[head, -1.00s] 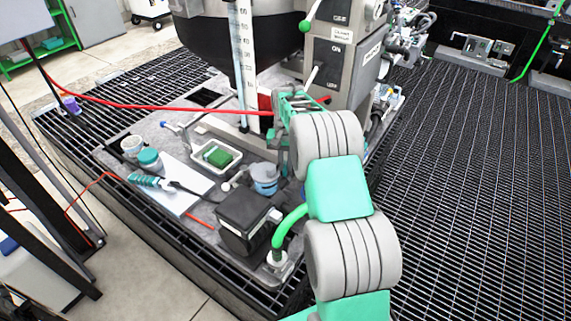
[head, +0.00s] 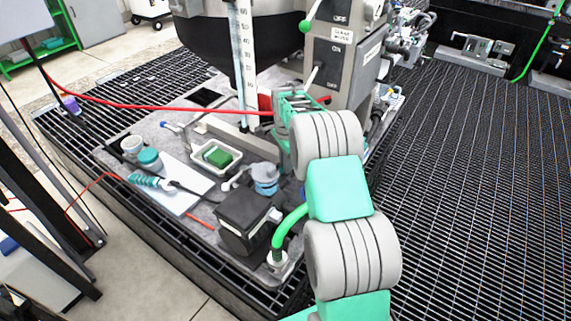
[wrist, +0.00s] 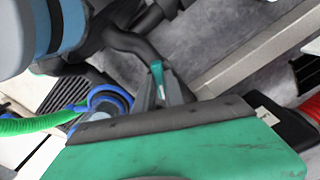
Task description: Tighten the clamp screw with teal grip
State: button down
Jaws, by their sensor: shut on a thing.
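A small teal grip (wrist: 157,72) shows in the wrist view, between the narrow grey fingers of my gripper (wrist: 164,90). The fingers are shut on it. It stands beside a dark curved pipe, and the rest of the clamp screw is hidden. In the head view my green and grey arm reaches toward the base of the grey machine. There my own arm hides the fingertips and the teal grip.
A blue ring (wrist: 110,100) with a green hose (wrist: 35,124) lies left of the fingers. A grey-and-blue pot (head: 265,178), a black box (head: 247,220) and a white tray (head: 197,151) crowd the platform. A red hose (head: 160,107) crosses behind. Open grating (head: 470,190) lies right.

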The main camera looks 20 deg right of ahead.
jog(key=m, duration=1.2)
jog(key=shift+m, duration=0.3)
dwell(0.3)
jog(key=c, duration=1.4)
grip_release()
jog(key=shift+c, duration=0.2)
notch_tip(320, 180, up, 8)
jog(key=shift+f, duration=0.1)
